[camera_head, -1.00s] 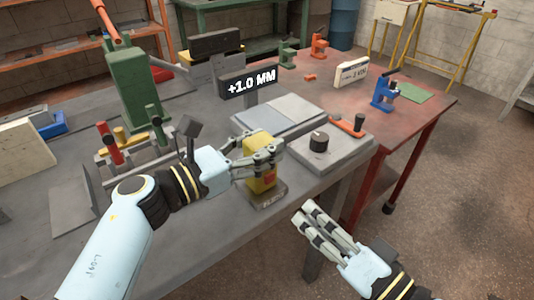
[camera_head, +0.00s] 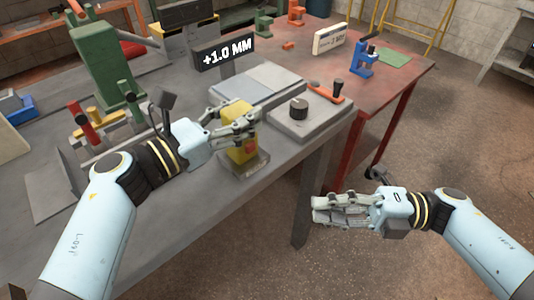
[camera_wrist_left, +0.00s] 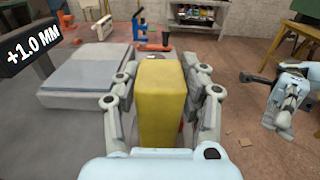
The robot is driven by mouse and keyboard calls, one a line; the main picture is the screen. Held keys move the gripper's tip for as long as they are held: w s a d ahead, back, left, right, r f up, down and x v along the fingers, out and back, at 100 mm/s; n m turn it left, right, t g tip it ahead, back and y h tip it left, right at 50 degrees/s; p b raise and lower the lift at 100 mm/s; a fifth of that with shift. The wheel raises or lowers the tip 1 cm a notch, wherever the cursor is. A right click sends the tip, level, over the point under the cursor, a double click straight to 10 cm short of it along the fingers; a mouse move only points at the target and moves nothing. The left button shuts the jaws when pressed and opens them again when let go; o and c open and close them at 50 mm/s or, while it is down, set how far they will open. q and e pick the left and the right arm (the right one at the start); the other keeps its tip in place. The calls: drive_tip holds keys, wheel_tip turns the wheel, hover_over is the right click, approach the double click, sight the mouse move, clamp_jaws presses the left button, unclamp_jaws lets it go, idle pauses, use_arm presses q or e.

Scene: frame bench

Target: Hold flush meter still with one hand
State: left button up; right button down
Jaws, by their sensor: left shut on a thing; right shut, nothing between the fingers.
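The yellow block-shaped flush meter (camera_head: 238,148) stands on a small grey base plate (camera_head: 246,165) near the front edge of the grey bench. It has a red mark on its front. My left gripper (camera_head: 245,122) is shut on it, and in the left wrist view the yellow body (camera_wrist_left: 160,100) sits between the two fingers. A display sign (camera_head: 228,52) reads "+1.0 MM" behind it. My right gripper (camera_head: 316,208) is shut and empty, off the bench's front edge at the lower right. It also shows at the right of the left wrist view (camera_wrist_left: 262,112).
A grey plate assembly with a black knob (camera_head: 299,107) lies right of the meter. An orange-handled lever (camera_head: 325,91) is behind it. A green press (camera_head: 103,65) and red-handled clamps (camera_head: 88,120) stand at left. A blue tool (camera_head: 363,58) is on the red table.

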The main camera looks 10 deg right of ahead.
use_arm(q)
drive_tip(key=shift+w, duration=0.1)
use_arm(e)
drive_tip(key=w+d+r+n, duration=0.1)
drive_tip(key=w+d+r, duration=0.1)
drive_tip(key=w, duration=0.3)
drive_tip(key=shift+d+r+h, duration=0.25)
drive_tip(key=shift+d+h, duration=0.05)
drive_tip(key=shift+d, duration=0.45)
drive_tip(key=shift+w, duration=0.1)
approach(250, 148)
drive_tip(key=s+a, duration=0.4)
drive_tip(key=w+a, duration=0.3)
drive_tip(key=shift+w, duration=0.2)
